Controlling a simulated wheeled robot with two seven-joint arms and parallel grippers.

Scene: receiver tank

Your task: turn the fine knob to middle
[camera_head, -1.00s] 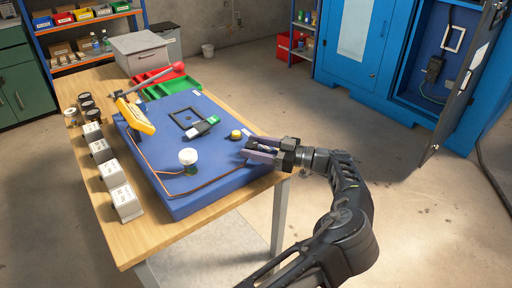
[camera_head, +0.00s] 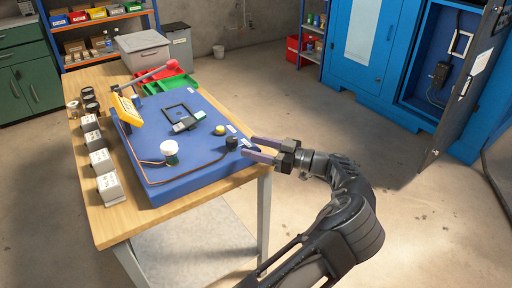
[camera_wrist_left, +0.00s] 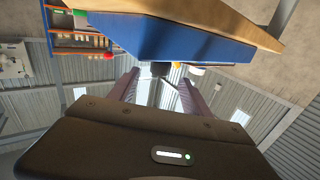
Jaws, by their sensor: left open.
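The blue panel (camera_head: 190,183) lies on the wooden bench. A small black knob (camera_head: 232,143) stands at its right edge; I take it for the fine knob, but its label and pointer are too small to read. My left gripper (camera_head: 248,147) is open and empty just right of this knob, its two purple-grey fingers pointing at it. A gap shows between fingertips and knob. In the left wrist view a dark knob (camera_wrist_left: 160,69) shows between and beyond the open fingers (camera_wrist_left: 160,78), under the blue panel's edge. My right gripper is not in view.
A yellow button (camera_head: 220,130), a white-capped knob (camera_head: 169,148) and a lever with a red ball (camera_head: 172,65) stand on the panel. Floor right of the bench is free.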

